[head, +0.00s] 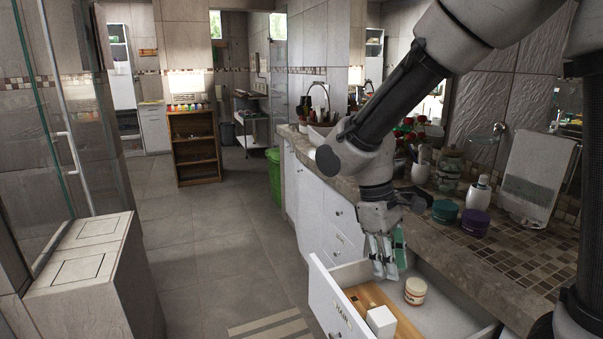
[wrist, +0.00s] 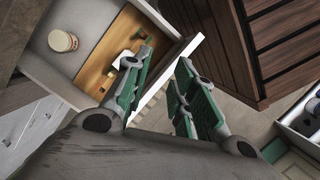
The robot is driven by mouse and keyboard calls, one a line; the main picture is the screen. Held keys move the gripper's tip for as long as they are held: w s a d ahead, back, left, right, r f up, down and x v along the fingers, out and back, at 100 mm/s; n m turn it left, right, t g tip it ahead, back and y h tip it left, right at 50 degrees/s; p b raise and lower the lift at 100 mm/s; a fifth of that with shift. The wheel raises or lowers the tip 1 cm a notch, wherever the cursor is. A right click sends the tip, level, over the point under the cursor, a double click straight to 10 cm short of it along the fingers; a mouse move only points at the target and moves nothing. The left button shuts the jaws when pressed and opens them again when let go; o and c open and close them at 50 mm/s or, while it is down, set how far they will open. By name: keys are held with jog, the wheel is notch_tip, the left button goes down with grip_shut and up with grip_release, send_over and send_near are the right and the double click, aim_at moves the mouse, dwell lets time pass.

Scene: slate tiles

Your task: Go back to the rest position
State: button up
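My gripper (head: 388,262) hangs from my arm above the open drawer (head: 455,300) in the head view. In the wrist view my gripper (wrist: 158,85) has its green-padded fingers apart with nothing between them. The drawer holds a white jar (head: 415,291) with a reddish band and a white box (head: 381,322) on a wooden board (head: 360,298). The jar also shows in the wrist view (wrist: 63,41). The drawer front (head: 335,305) has a label that reads HAIR.
The stone counter (head: 500,255) above the drawer carries a white bottle (head: 478,193), a teal jar (head: 445,211), a purple jar (head: 474,222) and more items. A tiled bench (head: 85,270) stands at the left. The floor (head: 210,250) between is clear.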

jog(key=s+d+r+m+t+y, duration=0.1)
jog(key=s+d+r+m+t, duration=0.1)
jog(key=d, duration=0.4)
jog(key=s+d+r+m+t, duration=0.2)
jog(key=s+d+r+m, duration=0.2)
jog(key=d+r, duration=0.2)
jog(key=s+d+r+m+t+y, duration=0.1)
jog(key=s+d+r+m+t, duration=0.1)
jog(key=d+r, duration=0.3)
jog(key=shift+s+d+m+y, duration=0.3)
jog(key=shift+s+d+m, duration=0.4)
jog(key=shift+s+d, duration=0.2)
